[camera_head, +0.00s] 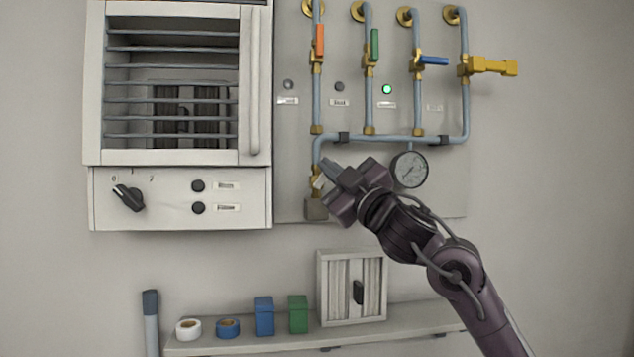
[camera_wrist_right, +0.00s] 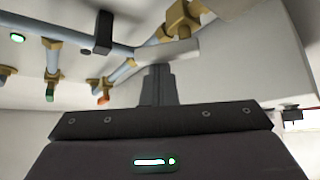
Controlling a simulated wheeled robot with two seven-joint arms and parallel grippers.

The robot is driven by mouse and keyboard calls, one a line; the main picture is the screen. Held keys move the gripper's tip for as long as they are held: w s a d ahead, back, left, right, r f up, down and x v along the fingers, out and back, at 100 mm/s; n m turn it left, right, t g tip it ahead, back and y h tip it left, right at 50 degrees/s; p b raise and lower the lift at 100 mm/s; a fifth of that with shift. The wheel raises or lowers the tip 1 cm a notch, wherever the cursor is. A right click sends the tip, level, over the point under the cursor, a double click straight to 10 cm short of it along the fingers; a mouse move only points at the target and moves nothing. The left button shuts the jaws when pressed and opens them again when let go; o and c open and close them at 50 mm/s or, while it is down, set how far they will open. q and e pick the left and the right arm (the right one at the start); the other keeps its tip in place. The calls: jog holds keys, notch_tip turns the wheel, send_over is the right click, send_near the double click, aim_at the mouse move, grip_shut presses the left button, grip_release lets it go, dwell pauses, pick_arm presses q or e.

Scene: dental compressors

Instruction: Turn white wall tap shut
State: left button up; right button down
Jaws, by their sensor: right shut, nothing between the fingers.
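The white wall tap (camera_head: 319,182) sits on the lower left pipe branch, a brass valve with a small pale handle, partly hidden by my gripper in the head view. In the wrist view its white handle (camera_wrist_right: 183,50) lies just beyond my fingertips, by a brass fitting (camera_wrist_right: 180,20). My right gripper (camera_head: 329,167) is shut and empty, its fingers pointing up and left at the tap. The closed fingers (camera_wrist_right: 157,75) appear very close to the handle; I cannot tell whether they touch it. My left gripper is not in view.
Above are taps with orange (camera_head: 320,40), green (camera_head: 375,45), blue (camera_head: 433,61) and yellow (camera_head: 490,66) handles. A pressure gauge (camera_head: 409,169) hangs right of my gripper. A white cabinet (camera_head: 180,200) stands left. A shelf (camera_head: 240,343) with small items lies below.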

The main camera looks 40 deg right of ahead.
pick_arm(q)
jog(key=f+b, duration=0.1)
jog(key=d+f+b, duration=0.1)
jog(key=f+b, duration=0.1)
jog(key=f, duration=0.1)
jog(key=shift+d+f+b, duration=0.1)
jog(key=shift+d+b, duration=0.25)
jog(key=shift+b, duration=0.05)
pick_arm(e)
jog(key=m+h, duration=0.3)
jog(key=m, duration=0.1)
jog(key=d+f+m+h, duration=0.1)
jog(key=m+h, duration=0.2)
jog(key=m, duration=0.1)
jog(key=f+m+h, duration=0.1)
jog(key=m+h, duration=0.3)
jog(key=shift+s+d+m+g, duration=0.15)
jog(key=shift+s+m+g, duration=0.05)
jog(key=shift+m+g, duration=0.2)
